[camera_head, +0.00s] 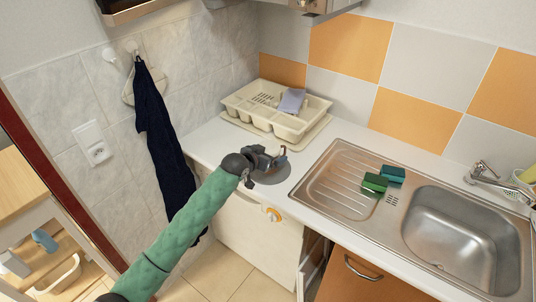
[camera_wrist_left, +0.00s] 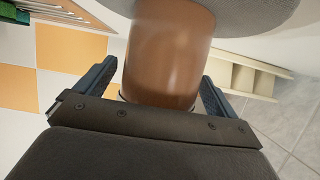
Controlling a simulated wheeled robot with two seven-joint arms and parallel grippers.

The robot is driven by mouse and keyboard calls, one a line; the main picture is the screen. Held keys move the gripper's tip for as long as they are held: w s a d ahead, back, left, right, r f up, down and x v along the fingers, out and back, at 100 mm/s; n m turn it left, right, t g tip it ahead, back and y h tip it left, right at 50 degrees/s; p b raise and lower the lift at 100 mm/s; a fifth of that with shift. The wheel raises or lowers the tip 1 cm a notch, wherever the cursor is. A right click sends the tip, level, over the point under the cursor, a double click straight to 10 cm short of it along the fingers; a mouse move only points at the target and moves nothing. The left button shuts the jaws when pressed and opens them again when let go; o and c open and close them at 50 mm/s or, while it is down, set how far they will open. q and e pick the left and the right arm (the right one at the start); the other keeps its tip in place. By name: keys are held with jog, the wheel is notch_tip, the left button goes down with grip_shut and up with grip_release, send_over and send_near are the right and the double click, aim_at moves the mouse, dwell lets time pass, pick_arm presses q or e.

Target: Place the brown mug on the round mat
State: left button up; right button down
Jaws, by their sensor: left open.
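The brown mug (camera_wrist_left: 168,55) fills the middle of the left wrist view, between the two fingers of my left gripper (camera_wrist_left: 158,78). The fingers are open, one on each side of it. In the head view my left gripper (camera_head: 266,160) is over the grey round mat (camera_head: 270,178) on the counter's left part, and mostly hides the mug; a small brown part (camera_head: 282,151) shows. The mat also shows behind the mug in the left wrist view (camera_wrist_left: 255,15). The mug appears to be upright on the mat, but its contact is hard to see. My right gripper is not in view.
A cream dish rack (camera_head: 290,125) with a grey-purple cloth stands behind the mat. To the right are a steel sink (camera_head: 455,235) with its drainboard (camera_head: 335,180) and green sponges (camera_head: 375,183). A dark towel (camera_head: 160,135) hangs on the left wall.

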pick_arm(q)
jog(key=shift+r, duration=0.15)
jog(key=shift+s+a, duration=0.2)
jog(key=b+v, duration=0.4)
jog(key=v, duration=0.7)
jog(key=shift+s+r, duration=0.15)
jog(key=shift+r, duration=0.05)
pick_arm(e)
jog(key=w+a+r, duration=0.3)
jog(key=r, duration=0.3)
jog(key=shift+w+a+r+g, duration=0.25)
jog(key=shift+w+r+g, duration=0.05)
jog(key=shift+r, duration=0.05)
pick_arm(q)
jog(key=shift+a, duration=0.1)
